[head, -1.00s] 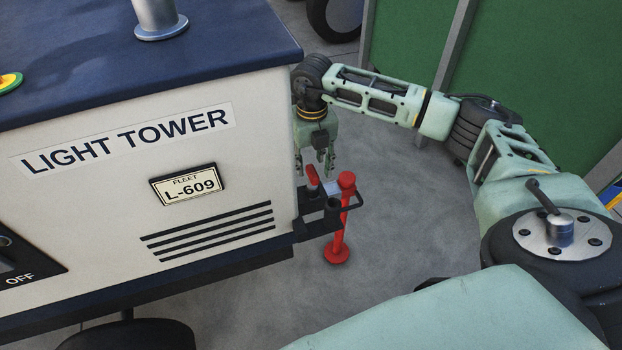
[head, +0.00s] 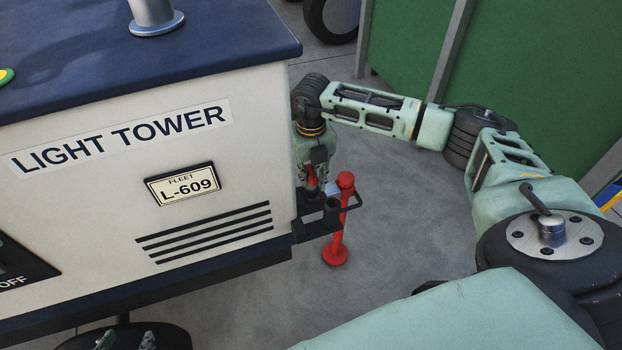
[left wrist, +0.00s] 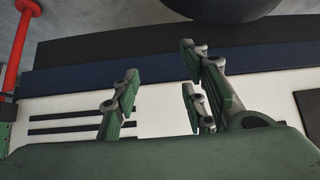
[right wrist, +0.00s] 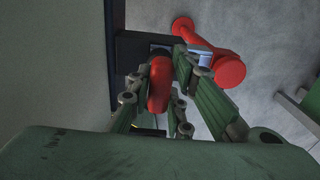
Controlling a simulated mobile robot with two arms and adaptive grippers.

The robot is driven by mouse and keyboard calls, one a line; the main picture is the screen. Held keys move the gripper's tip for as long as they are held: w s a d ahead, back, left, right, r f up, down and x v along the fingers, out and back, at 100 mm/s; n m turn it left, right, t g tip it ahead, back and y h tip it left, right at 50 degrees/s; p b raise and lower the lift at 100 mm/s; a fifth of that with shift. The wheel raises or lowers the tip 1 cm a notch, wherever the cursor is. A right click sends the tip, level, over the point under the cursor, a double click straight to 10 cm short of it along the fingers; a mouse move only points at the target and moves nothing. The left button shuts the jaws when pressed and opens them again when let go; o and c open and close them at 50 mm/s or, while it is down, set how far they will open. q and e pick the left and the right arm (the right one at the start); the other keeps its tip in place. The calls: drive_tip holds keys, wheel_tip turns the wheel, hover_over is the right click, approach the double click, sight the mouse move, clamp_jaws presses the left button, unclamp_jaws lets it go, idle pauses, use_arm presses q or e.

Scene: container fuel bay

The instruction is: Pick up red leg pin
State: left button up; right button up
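The red leg pin (head: 311,177) stands at the corner bracket of the light tower, beside the red leg (head: 338,225). My right gripper (head: 316,180) is lowered over the pin from above. In the right wrist view the pin's red grip (right wrist: 159,84) lies between the spread fingers, with gaps visible on its sides, so that gripper looks open. The pin's lower end is hidden. My left gripper (left wrist: 160,72) is open and empty, in front of the tower's vented side; only its fingertips (head: 127,341) show at the bottom of the head view.
The light tower (head: 120,180) fills the left side. A dark bracket with a bent bar (head: 352,202) and a pale block (right wrist: 200,55) sit close by the pin. A green container wall (head: 530,80) stands behind my right arm. The grey floor (head: 400,230) between is clear.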

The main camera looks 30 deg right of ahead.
clamp_jaws()
drive_tip(key=shift+r, duration=0.25)
wheel_tip(320, 180, up, 8)
drive_tip(key=shift+r+p, duration=0.25)
drive_tip(key=shift+p, duration=0.85)
drive_tip(key=shift+r, duration=0.55)
use_arm(q)
drive_tip(key=s+a+f+g, duration=0.1)
drive_tip(key=s+g, duration=0.1)
drive_tip(key=s, duration=0.2)
drive_tip(key=s+a+f+g+y, duration=0.1)
drive_tip(key=s+a+f+g, duration=0.1)
drive_tip(key=s, duration=0.3)
drive_tip(key=shift+s+g, duration=0.2)
drive_tip(key=shift+g, duration=0.2)
